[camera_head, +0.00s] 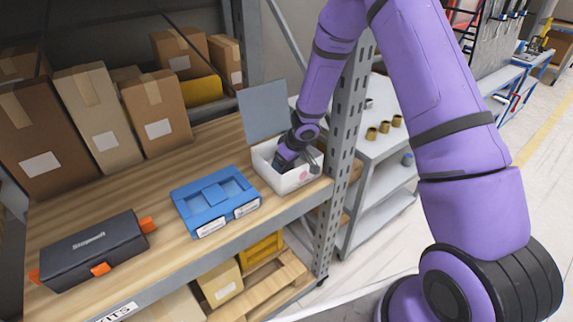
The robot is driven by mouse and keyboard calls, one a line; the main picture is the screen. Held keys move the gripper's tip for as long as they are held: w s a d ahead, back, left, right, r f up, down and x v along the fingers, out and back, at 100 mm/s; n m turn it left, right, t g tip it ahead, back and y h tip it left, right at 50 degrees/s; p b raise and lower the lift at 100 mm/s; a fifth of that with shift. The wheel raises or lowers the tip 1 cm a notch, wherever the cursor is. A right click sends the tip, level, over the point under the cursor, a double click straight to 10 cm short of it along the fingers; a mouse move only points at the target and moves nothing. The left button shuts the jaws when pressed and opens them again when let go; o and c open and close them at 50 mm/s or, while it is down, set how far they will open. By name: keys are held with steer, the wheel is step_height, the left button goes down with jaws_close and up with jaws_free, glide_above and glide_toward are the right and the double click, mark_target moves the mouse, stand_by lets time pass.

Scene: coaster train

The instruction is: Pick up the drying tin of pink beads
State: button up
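A white open box (270,175) with a round pink mark on its front stands at the right end of the wooden shelf. A flat grey-blue panel (263,110), like a raised lid, stands up behind it. My gripper (285,158) reaches down into the box from above. Its dark fingers are partly below the box's rim, so I cannot tell whether they are open or shut, or touching anything. No tin of pink beads can be made out; the inside of the box is mostly hidden by my gripper and the walls.
A blue case (215,199) lies left of the box, and a black toolbox (92,249) with orange latches lies further left. Cardboard boxes (155,112) line the back. A metal upright (343,150) stands close right of my wrist. A grey cart (385,150) holds small brass-coloured pieces.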

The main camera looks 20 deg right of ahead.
steer(key=shift+w+f, duration=0.15)
steer(key=shift+f, duration=0.25)
steer(key=c, duration=1.1)
steer(key=shift+o, duration=0.2)
steer(key=shift+r, duration=0.2)
